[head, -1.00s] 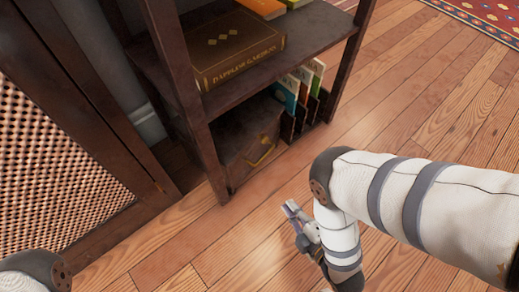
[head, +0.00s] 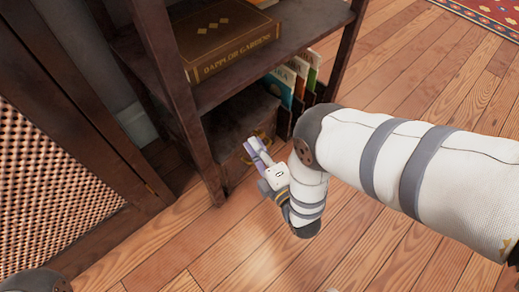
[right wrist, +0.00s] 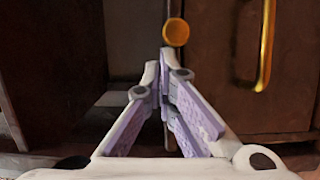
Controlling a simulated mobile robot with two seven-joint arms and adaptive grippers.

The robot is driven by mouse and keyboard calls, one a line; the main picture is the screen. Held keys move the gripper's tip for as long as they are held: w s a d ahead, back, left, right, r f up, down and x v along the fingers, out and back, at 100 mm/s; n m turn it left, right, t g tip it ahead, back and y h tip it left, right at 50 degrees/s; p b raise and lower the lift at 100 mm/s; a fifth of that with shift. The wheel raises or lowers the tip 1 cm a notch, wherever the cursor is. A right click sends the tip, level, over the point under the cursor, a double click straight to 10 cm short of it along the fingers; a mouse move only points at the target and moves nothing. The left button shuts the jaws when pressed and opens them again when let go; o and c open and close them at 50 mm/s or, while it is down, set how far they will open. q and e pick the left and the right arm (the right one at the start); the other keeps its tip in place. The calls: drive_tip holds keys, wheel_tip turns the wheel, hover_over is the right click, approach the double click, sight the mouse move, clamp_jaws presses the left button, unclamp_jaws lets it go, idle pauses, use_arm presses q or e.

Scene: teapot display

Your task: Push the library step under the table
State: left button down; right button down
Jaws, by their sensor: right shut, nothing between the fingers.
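A dark wooden box (head: 229,141) with a brass handle sits low in the shelf unit, under its middle shelf. I cannot tell whether it is the library step. In the right wrist view its dark front (right wrist: 215,75) fills the right side, with an upright brass handle (right wrist: 265,45) and a round brass knob (right wrist: 175,32). My right gripper (head: 256,148) is shut and empty, with its lilac fingers pointing at the box front by the handle. The fingertips (right wrist: 165,62) show just below the knob; contact is unclear. No table is clearly identifiable. My left gripper is out of view.
The dark shelf unit (head: 310,35) holds a large brown book (head: 228,40) above and several thin books (head: 300,75) below, beside the box. A lattice-front cabinet (head: 50,165) stands at the left. Plank floor (head: 370,255) is open at the front and right; a red rug (head: 490,15) lies far right.

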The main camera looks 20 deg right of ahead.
drive_tip(key=shift+d, duration=0.1)
drive_tip(key=shift+w+d, duration=0.25)
drive_tip(key=shift+d, duration=0.35)
drive_tip(key=shift+w+d, duration=0.2)
drive_tip(key=shift+d, duration=0.4)
